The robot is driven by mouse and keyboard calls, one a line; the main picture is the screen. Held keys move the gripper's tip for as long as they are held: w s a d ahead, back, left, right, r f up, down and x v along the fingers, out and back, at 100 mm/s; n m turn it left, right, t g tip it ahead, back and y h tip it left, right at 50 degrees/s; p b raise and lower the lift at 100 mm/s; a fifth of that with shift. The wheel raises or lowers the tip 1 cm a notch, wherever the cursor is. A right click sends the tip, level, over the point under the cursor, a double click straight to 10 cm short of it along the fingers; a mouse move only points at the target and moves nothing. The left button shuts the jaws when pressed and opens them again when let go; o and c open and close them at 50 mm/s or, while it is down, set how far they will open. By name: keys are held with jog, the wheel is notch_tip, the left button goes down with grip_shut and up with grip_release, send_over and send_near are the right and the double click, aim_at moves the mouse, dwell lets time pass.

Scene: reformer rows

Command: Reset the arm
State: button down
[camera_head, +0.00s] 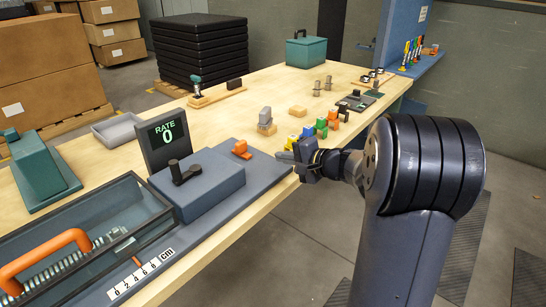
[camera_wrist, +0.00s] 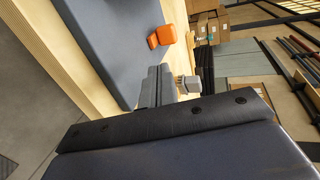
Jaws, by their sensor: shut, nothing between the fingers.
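My gripper (camera_head: 279,156) is at the right of the head view, at the end of my dark arm, which reaches in from the lower right. It hangs at the workbench's right edge, just right of the grey-blue base plate (camera_head: 262,168). In the wrist view my gripper (camera_wrist: 160,70) has its grey fingers together with nothing between them. A small orange piece (camera_head: 240,149) sits on the plate left of the gripper, apart from it. It also shows beyond the fingers in the wrist view (camera_wrist: 162,36).
The workbench (camera_head: 222,118) holds a RATE display (camera_head: 166,140) reading 0, a grey box with a dark lever (camera_head: 185,170), and a glass-topped spring case (camera_head: 100,240). Several coloured blocks (camera_head: 320,128) stand close behind the gripper. Open floor (camera_head: 290,250) lies right of the bench.

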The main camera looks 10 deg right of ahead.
jog(key=shift+s+d+r, duration=0.1)
jog(key=shift+s+d, duration=0.05)
jog(key=shift+s, duration=0.1)
